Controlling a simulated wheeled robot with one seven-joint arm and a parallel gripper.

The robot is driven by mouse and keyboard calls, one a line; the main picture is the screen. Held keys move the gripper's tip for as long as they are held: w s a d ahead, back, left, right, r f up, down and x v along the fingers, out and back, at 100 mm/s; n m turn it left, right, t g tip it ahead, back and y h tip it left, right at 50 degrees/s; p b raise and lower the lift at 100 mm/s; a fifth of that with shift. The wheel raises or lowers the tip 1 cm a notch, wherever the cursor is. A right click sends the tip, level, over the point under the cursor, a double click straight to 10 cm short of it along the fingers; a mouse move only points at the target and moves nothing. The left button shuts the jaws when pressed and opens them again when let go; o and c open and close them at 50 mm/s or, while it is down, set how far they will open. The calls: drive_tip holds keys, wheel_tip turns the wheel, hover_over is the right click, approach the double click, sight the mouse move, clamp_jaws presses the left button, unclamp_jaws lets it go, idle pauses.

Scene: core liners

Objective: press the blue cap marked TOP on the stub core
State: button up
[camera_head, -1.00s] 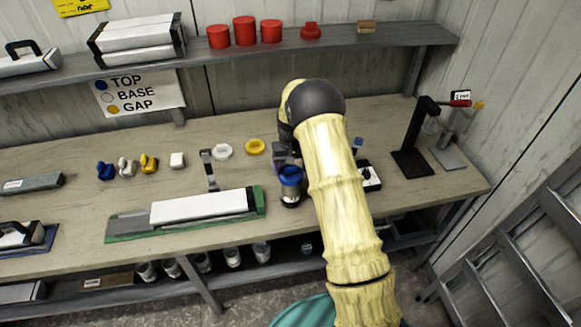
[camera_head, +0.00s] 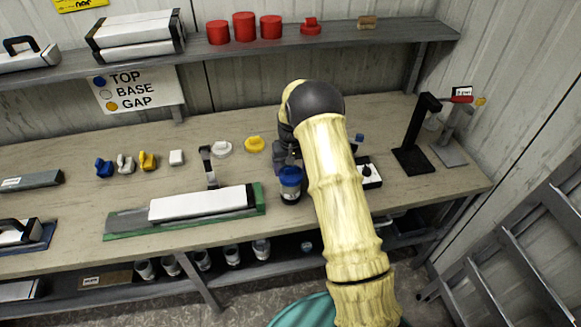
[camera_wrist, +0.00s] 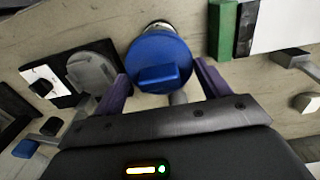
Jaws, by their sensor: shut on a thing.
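The blue cap (camera_head: 290,176) is at the top of the stub core (camera_head: 291,197), which stands upright near the front of the bench. In the wrist view the round blue cap (camera_wrist: 160,62) with its raised grip tab fills the space between the two purple fingers of my gripper (camera_wrist: 162,80), shut on it. A small part of the stub core (camera_wrist: 158,24) shows beyond the cap. I cannot tell whether the cap is fully down on it. In the head view my arm partly hides the gripper.
A white core box (camera_head: 200,203) on a green base lies left of the stub core. A black device (camera_head: 369,172) sits right, with a black stand (camera_head: 412,158) farther right. A TOP/BASE/GAP sign (camera_head: 137,91) hangs behind.

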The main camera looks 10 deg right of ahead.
drive_tip(key=shift+f, duration=0.1)
drive_tip(key=o, duration=0.9)
drive_tip(key=shift+o, duration=0.2)
drive_tip(key=shift+r+p, duration=2)
drive_tip(key=shift+r, duration=1.5)
